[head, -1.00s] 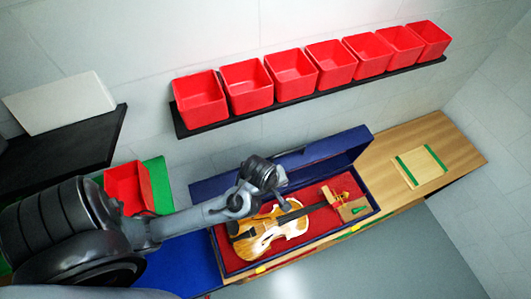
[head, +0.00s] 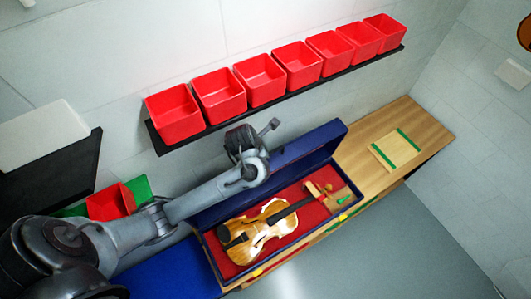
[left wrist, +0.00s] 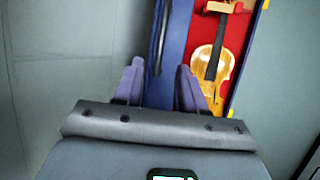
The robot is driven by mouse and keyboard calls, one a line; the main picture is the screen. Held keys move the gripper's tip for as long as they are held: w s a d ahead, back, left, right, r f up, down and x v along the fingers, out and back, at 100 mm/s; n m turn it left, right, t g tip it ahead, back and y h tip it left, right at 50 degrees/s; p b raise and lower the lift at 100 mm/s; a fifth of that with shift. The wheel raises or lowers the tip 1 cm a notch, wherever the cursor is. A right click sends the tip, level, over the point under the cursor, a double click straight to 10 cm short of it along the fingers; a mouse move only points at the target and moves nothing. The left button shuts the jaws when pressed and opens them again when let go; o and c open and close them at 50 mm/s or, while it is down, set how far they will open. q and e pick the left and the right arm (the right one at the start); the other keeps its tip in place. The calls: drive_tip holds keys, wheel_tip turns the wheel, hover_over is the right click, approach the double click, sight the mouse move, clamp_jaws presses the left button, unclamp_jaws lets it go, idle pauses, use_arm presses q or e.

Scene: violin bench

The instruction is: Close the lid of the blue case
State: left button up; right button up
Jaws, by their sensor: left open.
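The blue case (head: 212,256) lies on the bench with its lid (head: 318,142) standing raised along the back side. A violin (head: 258,232) lies on the red lining inside. My left gripper (head: 262,135) is up at the back of the case, by the left part of the lid; my arm hides some of the lid there. In the left wrist view the open fingers (left wrist: 160,85) point toward the blue lid (left wrist: 176,35), whose near end shows between them. I cannot tell whether they touch it. The violin (left wrist: 207,70) shows to the right. My right gripper is not in view.
A black wall shelf (head: 290,95) with several red bins (head: 260,80) runs just behind and above the lid. A wooden board with green strips (head: 395,150) lies on the bench at right. Another red bin (head: 108,203) stands at left, near my arm.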

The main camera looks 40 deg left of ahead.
use_arm(q)
drive_tip(key=b+x, duration=0.1)
drive_tip(key=x, duration=0.1)
drive_tip(key=b+x, duration=0.1)
drive_tip(key=x, duration=0.2)
drive_tip(key=b+x, duration=0.2)
drive_tip(key=x, duration=0.1)
drive_tip(key=shift+s+f, duration=0.2)
drive_tip(key=shift+f, duration=0.15)
drive_tip(key=shift+w+f+b, duration=0.3)
drive_tip(key=shift+f+b, duration=0.1)
drive_tip(key=shift+b, duration=0.2)
clamp_jaws()
